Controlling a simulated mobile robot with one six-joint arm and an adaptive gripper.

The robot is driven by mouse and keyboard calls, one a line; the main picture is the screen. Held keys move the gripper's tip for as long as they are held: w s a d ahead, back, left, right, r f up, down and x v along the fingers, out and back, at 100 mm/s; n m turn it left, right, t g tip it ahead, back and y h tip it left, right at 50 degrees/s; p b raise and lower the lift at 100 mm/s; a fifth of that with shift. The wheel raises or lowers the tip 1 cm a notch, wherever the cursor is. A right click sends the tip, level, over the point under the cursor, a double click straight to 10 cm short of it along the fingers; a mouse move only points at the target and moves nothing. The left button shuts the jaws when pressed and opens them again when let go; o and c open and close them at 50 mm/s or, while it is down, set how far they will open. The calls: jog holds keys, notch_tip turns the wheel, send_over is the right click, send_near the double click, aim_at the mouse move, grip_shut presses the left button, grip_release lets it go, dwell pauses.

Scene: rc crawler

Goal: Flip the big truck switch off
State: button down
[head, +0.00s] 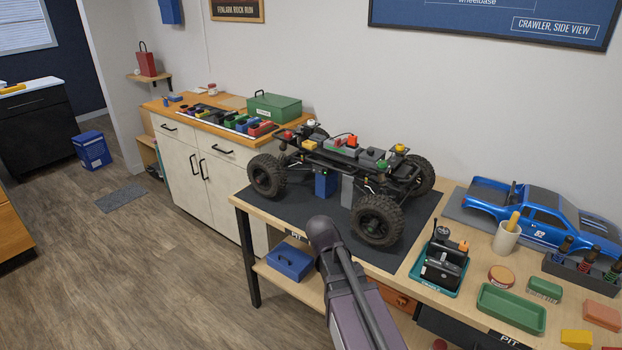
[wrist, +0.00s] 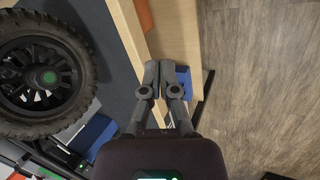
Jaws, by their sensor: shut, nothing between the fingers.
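The big truck (head: 350,155) is a bare black crawler chassis with large knobby tyres, raised on stands on a dark mat. Small red, orange, yellow, white and grey parts sit on top of it; I cannot tell which one is the switch. My gripper (wrist: 158,70) is shut and empty in the wrist view, pointing down at the bench's front edge. One truck wheel (wrist: 42,78) is to its left there, apart from the fingers. In the head view my arm rises in front of the bench, and the fingers cannot be made out.
The bench (head: 455,218) also holds a controller (head: 442,265) in a teal tray, a blue truck body (head: 545,212), a cup (head: 506,238) and a green tray (head: 511,308). A blue box (head: 289,262) is on the shelf below.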

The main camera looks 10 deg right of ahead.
aim_at(314, 171)
jog(key=w+a+r+n+t+h+b, duration=0.25)
jog(key=w+n+t+h+b, duration=0.2)
jog(key=w+n, duration=0.75)
jog(key=w+a+r+n+t+h+b, duration=0.1)
jog(key=w+a+r+n+t+b, duration=0.1)
jog(key=w+a+r+n+t, duration=0.4)
jog(key=w+a+n+t, duration=0.1)
jog(key=w+a+n, duration=0.3)
jog(key=w, duration=0.2)
jog(key=shift+w+r+h+b, duration=0.15)
jog(key=shift+r+h+b, duration=0.15)
jog(key=shift+h, duration=0.05)
jog(key=shift+d, duration=0.1)
jog(key=x, duration=1.4)
jog(key=shift+r, duration=0.15)
